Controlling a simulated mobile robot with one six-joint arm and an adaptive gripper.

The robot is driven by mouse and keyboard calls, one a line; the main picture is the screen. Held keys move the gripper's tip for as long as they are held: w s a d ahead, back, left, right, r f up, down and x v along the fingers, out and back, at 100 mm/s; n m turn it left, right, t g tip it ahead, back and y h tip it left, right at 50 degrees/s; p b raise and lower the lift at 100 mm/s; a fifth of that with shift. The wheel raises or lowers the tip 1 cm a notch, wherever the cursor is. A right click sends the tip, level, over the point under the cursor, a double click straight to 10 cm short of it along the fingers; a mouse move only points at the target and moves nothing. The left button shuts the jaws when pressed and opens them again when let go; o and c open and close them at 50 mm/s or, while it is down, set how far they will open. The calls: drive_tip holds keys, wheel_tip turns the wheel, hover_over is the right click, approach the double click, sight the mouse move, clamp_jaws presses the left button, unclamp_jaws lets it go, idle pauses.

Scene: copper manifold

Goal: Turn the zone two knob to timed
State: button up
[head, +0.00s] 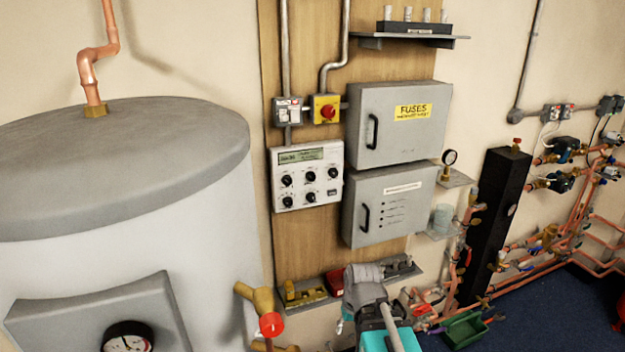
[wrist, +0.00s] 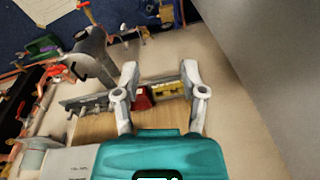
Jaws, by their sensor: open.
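The controller panel (head: 307,175) is a pale box with a small display and several black knobs, mounted on the wooden board left of the grey cabinets. The knob labels are too small to read, so I cannot tell which knob is zone two or where it points. My arm shows at the bottom centre of the head view, well below the panel; its fingertips are not clear there. In the wrist view my gripper (wrist: 162,75) is open and empty, with its two grey fingers apart. The panel is not clearly visible in the wrist view.
A large grey cylinder (head: 120,150) fills the left. The fuse box (head: 375,135) and lower cabinet (head: 400,225) stand right of the panel. A red-and-yellow switch (head: 327,110) is above it. A low shelf (head: 318,302) holds a yellow item (head: 303,292) and a red item (head: 334,281).

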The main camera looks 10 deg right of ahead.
drive_tip(key=shift+o, duration=1)
drive_tip(key=w+a+r+n+t+y+p, duration=0.1)
drive_tip(key=w+a+r+n+t+y, duration=0.2)
drive_tip(key=w, duration=0.5)
drive_tip(key=a+r+y, duration=0.1)
drive_tip(key=a, duration=0.1)
drive_tip(key=shift+w+a+t, duration=0.15)
drive_tip(key=shift+a+t, duration=0.15)
drive_tip(key=w+a+r+n+t+y+p, duration=0.1)
drive_tip(key=w+a+r+n+t+y, duration=0.15)
drive_tip(key=w+r+t, duration=0.4)
drive_tip(key=m+t+h+p, duration=0.2)
drive_tip(key=m+t+h, duration=0.15)
drive_tip(key=t, duration=0.35)
approach(312, 178)
drive_tip(key=shift+g+y, duration=0.25)
drive_tip(key=shift+y, duration=0.05)
drive_tip(key=v, duration=0.4)
drive_tip(key=shift+s+d+r, duration=0.2)
drive_tip(key=shift+d, duration=0.1)
drive_tip(key=shift+w, duration=0.15)
drive_tip(key=x, duration=1.3)
drive_tip(key=shift+w+a, duration=0.15)
drive_tip(key=shift+w, duration=0.15)
drive_tip(key=shift+c, duration=0.3)
clamp_jaws()
